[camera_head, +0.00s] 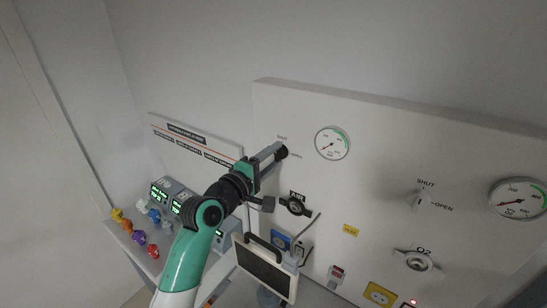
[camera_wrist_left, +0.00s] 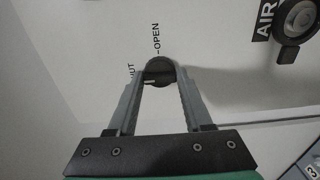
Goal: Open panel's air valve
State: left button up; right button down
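The air valve's dark round knob (camera_wrist_left: 160,70) sits on the panel by the SHUT and OPEN marks, above the AIR label (camera_head: 297,197). A faint light line shows on its face in the left wrist view, but its exact setting is unclear. My left gripper (camera_head: 279,152) reaches the panel at this knob. In the left wrist view its two grey fingers (camera_wrist_left: 161,80) stand on both sides of the knob, close against it. I cannot tell whether they press on it. In the head view the gripper hides most of the knob. My right gripper does not show.
A pressure gauge (camera_head: 332,143) is right of the knob. Colourful small items (camera_head: 139,237) line the left shelf.

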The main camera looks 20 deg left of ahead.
pick_arm(q)
grip_shut()
jog(key=shift+m, duration=0.4)
jog(key=m+b, duration=0.2)
jog(key=m, duration=0.1)
jog(key=shift+f+m, duration=0.1)
jog(key=shift+m, duration=0.3)
jog(key=m+b, duration=0.2)
jog(key=m, duration=0.2)
jog(key=shift+m, duration=0.3)
jog(key=m+b, duration=0.2)
jog(key=m, duration=0.2)
jog(key=m+b, duration=0.1)
jog(key=m, duration=0.3)
jog(key=shift+m, duration=0.3)
